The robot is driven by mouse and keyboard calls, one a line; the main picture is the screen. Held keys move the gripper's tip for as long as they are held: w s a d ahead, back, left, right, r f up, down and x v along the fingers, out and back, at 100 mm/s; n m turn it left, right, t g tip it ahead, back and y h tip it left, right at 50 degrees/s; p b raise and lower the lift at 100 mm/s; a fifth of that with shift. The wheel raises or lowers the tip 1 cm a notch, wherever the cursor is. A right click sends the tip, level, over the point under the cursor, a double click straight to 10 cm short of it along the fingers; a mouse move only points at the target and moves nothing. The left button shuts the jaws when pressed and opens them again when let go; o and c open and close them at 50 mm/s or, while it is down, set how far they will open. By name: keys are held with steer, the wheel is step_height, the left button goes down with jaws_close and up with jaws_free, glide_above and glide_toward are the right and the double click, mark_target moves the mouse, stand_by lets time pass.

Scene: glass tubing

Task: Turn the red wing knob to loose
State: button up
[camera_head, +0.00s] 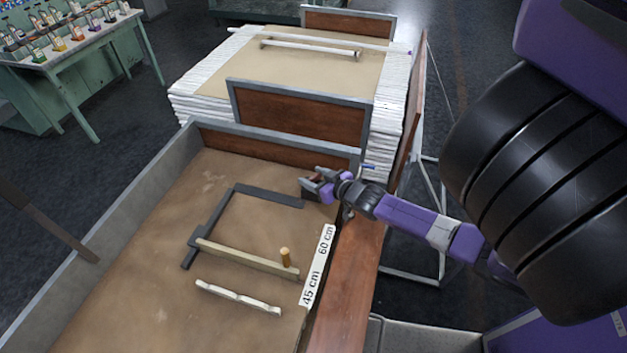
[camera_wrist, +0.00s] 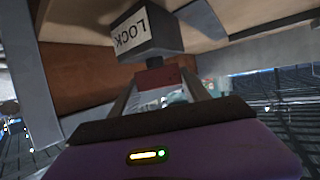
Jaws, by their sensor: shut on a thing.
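The red wing knob (camera_wrist: 168,77) is in the middle of the wrist view, below a dark block (camera_wrist: 150,38) with a white LOCK label (camera_wrist: 130,33). My gripper (camera_wrist: 163,82) is shut on the red knob, one finger on each side. In the head view my gripper (camera_head: 318,186) reaches in from the right to the dark block at the right end of a dark grey bar frame (camera_head: 268,196). The knob itself is hidden there. Its exact turn angle is hard to tell.
A wooden bar with a peg (camera_head: 250,260) and a pale wavy strip (camera_head: 238,297) lie on the tan bench. A scale strip (camera_head: 319,264) marks 45 cm and 60 cm. A brown panel (camera_head: 270,146) stands close behind my gripper. The bench's left side is clear.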

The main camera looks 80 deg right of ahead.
steer(key=n+y+b, duration=0.1)
steer(key=n+t+y+b, duration=0.1)
steer(key=b, duration=0.1)
steer(key=shift+f+n+y, duration=0.3)
steer(key=shift+y, duration=0.1)
steer(key=n+t+y+b, duration=0.1)
steer(key=n+y+b, duration=0.2)
steer(key=b, duration=0.1)
steer(key=shift+r+y, duration=0.1)
steer(key=shift+y, duration=0.2)
steer(key=shift+n+t, duration=0.3)
steer(key=shift+n, duration=0.1)
steer(key=shift+s, duration=0.1)
steer(key=o, duration=1.4)
steer(key=shift+r, duration=0.1)
steer(key=shift+b+v, duration=0.4)
steer(key=shift+v, duration=3.45)
steer(key=shift+d, duration=0.1)
